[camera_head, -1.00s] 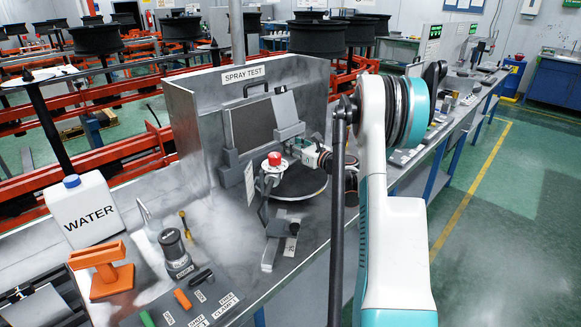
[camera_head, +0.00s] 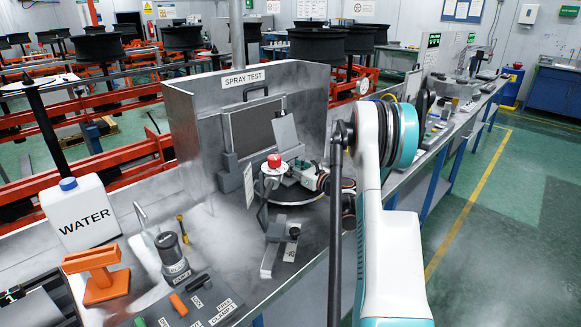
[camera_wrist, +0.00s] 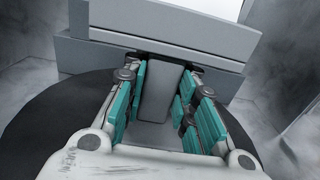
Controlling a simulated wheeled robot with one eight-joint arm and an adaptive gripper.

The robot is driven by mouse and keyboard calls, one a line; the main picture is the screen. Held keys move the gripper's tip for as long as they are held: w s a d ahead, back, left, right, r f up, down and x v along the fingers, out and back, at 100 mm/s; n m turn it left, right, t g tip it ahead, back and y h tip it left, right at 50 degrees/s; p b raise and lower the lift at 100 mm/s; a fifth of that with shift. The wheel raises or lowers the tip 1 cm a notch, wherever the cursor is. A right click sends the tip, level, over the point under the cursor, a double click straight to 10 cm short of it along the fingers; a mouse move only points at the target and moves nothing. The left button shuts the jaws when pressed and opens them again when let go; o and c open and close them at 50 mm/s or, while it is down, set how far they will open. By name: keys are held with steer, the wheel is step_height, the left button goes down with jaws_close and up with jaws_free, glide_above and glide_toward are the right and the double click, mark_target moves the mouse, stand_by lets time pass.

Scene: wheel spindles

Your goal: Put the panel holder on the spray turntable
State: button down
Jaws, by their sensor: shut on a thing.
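The panel holder, a grey block with a wide bar (camera_wrist: 95,55) and a narrow grip piece (camera_wrist: 160,97), is between my gripper's teal finger pads in the wrist view. My gripper (camera_wrist: 158,85) is shut on the grip piece. In the head view my gripper (camera_head: 302,172) is in front of the spray booth, and a light grey panel (camera_head: 285,128) stands tilted above it. The spray turntable, a dark round disc (camera_wrist: 38,125), lies below the holder; its edge shows in the head view (camera_head: 300,199). I cannot tell whether holder and disc touch.
The grey spray booth (camera_head: 190,125) stands behind, with a larger framed panel (camera_head: 252,128) at its back. A red button post (camera_head: 273,161) stands close in front. A water jug (camera_head: 82,213), orange stand (camera_head: 97,275) and clamp tools are at the left.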

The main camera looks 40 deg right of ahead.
steer(key=c, duration=1.3)
jaws_free()
steer(key=shift+r, duration=0.1)
steer(key=s+p, duration=0.1)
steer(key=s, duration=0.3)
steer(key=s+p, duration=0.1)
steer(key=s, duration=0.3)
steer(key=s+d+p, duration=0.1)
steer(key=s, duration=0.3)
